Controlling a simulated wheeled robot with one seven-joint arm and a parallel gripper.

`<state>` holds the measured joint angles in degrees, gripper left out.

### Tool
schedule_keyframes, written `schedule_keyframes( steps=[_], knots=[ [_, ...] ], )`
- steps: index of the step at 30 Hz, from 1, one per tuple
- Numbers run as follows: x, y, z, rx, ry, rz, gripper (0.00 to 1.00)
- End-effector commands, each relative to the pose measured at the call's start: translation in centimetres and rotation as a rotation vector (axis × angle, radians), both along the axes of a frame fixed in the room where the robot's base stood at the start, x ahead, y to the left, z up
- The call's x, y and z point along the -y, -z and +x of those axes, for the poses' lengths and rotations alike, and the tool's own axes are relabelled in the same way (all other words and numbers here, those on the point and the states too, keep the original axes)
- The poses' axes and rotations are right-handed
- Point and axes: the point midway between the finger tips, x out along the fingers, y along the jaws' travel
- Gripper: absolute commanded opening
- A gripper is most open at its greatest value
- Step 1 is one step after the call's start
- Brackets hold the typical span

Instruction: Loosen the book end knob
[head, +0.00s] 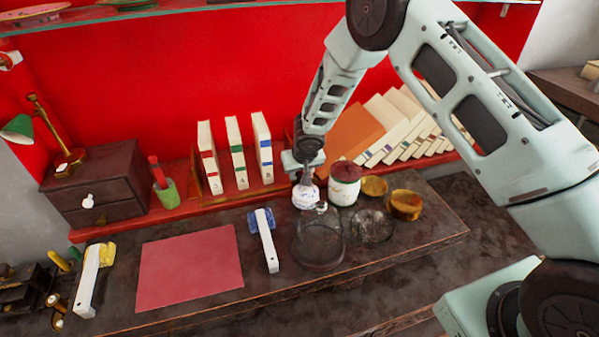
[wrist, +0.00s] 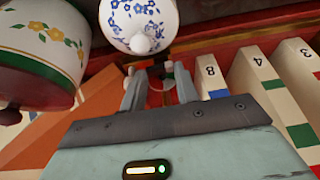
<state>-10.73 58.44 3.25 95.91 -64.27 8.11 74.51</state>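My gripper (head: 303,172) is at the back of the desk, in front of the shelf, just right of the upright books. In the wrist view my gripper (wrist: 158,80) has its two fingers apart, with a gap between them. A small reddish and pale shape shows in that gap; I cannot tell whether it is the book end knob or whether the fingers touch it. In the head view my arm and gripper hide the knob area. A white pot with blue flowers (head: 306,197) stands right below my gripper; it also shows in the wrist view (wrist: 138,18).
A white jar with a dark red lid (head: 344,191) stands close right of my gripper. Upright books (head: 236,151) are to the left; leaning books (head: 395,125) and an orange panel (head: 352,135) are to the right. A glass dish (head: 320,250) is in front.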

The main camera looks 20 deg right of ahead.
Motion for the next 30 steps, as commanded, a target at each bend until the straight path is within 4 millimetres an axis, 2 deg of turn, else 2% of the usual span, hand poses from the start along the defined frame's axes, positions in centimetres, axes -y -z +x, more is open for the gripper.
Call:
schedule_keyframes(
  steps=[8, 14, 30],
  knots=[
    [-0.2, 0.2, 0.0, 0.0, -0.002, -0.021, 0.08],
    [-0.6, 0.6, 0.0, 0.003, -0.003, -0.106, 0.08],
    [-2.0, 1.4, -0.1, 0.003, -0.004, -0.586, 0.08]
  ],
)
